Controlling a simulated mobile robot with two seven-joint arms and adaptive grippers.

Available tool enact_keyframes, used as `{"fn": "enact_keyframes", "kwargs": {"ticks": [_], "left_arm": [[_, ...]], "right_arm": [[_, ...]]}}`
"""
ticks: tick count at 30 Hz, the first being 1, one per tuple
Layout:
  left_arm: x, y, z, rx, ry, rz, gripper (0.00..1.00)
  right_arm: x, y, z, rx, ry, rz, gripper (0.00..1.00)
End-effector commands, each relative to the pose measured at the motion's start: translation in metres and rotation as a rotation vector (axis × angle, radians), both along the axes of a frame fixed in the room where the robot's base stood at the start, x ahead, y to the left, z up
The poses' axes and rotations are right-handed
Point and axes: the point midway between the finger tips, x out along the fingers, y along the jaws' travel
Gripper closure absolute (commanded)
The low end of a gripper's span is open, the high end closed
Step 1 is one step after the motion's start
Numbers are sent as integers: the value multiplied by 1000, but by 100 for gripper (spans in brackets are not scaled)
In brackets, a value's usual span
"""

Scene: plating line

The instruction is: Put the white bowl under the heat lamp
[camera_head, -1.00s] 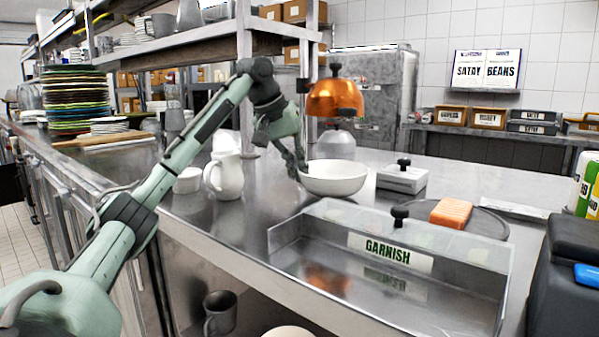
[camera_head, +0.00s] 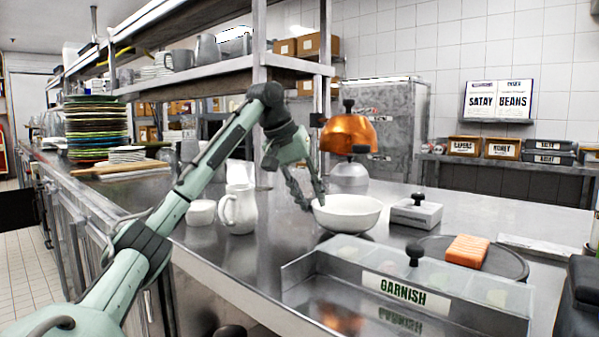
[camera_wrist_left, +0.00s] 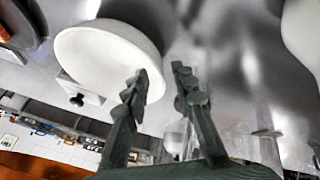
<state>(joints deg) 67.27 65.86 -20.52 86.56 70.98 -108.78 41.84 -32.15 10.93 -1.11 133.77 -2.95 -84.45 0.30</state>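The white bowl (camera_head: 352,219) stands upright on the steel counter; it also shows in the left wrist view (camera_wrist_left: 98,58). My left gripper (camera_head: 318,204) is at the bowl's left rim. In the left wrist view, its two fingers (camera_wrist_left: 160,75) are apart. One finger overlaps the bowl's edge and the other is outside it; contact with the rim cannot be told. The heat lamp (camera_head: 348,135) is a copper dome hanging behind the bowl, with a shiny dome shape (camera_head: 350,174) below it. My right gripper is not in view.
A white pitcher (camera_head: 239,210) and a small white cup (camera_head: 202,212) stand left of the bowl. The garnish case (camera_head: 400,290) is in front. A grey box with a knob (camera_head: 416,213) sits to the right. A shelf post (camera_head: 325,110) rises behind the gripper.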

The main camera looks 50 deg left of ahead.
Motion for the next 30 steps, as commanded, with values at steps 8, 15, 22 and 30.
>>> {"fn": "enact_keyframes", "kwargs": {"ticks": [8,15,22,30], "left_arm": [[-30,3,61,2,-5,2,74],[-43,3,84,2,-2,1,74],[-46,3,86,1,-1,0,74],[-46,3,86,0,-1,1,74]], "right_arm": [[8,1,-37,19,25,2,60],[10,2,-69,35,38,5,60],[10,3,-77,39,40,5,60],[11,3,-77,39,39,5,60]]}}
